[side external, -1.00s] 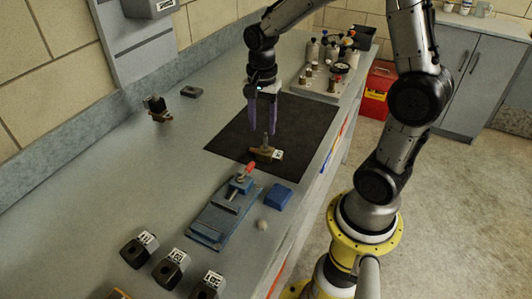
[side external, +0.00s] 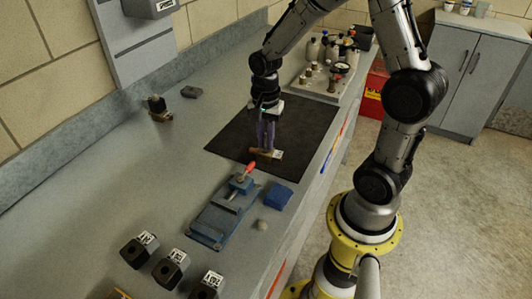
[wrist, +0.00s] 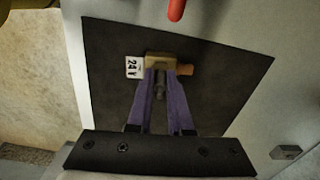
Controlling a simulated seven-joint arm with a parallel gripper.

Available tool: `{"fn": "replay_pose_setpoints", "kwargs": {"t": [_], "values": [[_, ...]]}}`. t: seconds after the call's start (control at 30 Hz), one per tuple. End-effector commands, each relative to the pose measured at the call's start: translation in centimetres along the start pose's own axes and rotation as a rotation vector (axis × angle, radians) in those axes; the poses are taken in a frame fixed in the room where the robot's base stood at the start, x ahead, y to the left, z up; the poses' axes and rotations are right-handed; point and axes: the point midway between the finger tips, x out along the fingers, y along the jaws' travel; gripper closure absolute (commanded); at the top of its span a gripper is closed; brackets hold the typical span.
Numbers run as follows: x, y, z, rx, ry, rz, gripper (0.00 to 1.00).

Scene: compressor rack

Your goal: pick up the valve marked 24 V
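The valve marked 24 V (side external: 262,154) is a brass body with a white label at one end. It lies on the dark mat (side external: 230,134). In the wrist view the valve (wrist: 160,61) shows its "24 V" label at the left and a copper-coloured end at the right. My gripper (side external: 266,147) is directly over it with purple fingers pointing down. In the wrist view the fingers (wrist: 160,78) stand close on either side of the valve's upright stem and look shut on it. The valve appears still down on the mat.
A blue fixture with a red handle (side external: 235,190) and a blue block (side external: 278,196) stand in front of the mat. Several dark labelled blocks (side external: 172,268) are at the near end. A panel with bottles and fittings (side external: 325,80) is behind. Bench left of the mat is mostly clear.

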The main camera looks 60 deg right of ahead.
Motion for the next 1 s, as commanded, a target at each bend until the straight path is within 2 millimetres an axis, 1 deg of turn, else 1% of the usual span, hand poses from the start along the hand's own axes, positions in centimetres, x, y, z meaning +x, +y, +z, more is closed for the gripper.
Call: {"fn": "replay_pose_setpoints", "kwargs": {"t": [0.03, 0.07, 0.1, 1.0], "values": [[-0.02, -0.01, 0.00, 0.000, 0.000, 0.000, 0.93], [-0.02, -0.01, 0.00, 0.000, 0.000, 0.000, 0.98], [-0.02, -0.01, 0.00, 0.000, 0.000, 0.000, 1.00], [-0.08, -0.05, -0.02, 0.000, 0.001, -0.002, 1.00]]}}
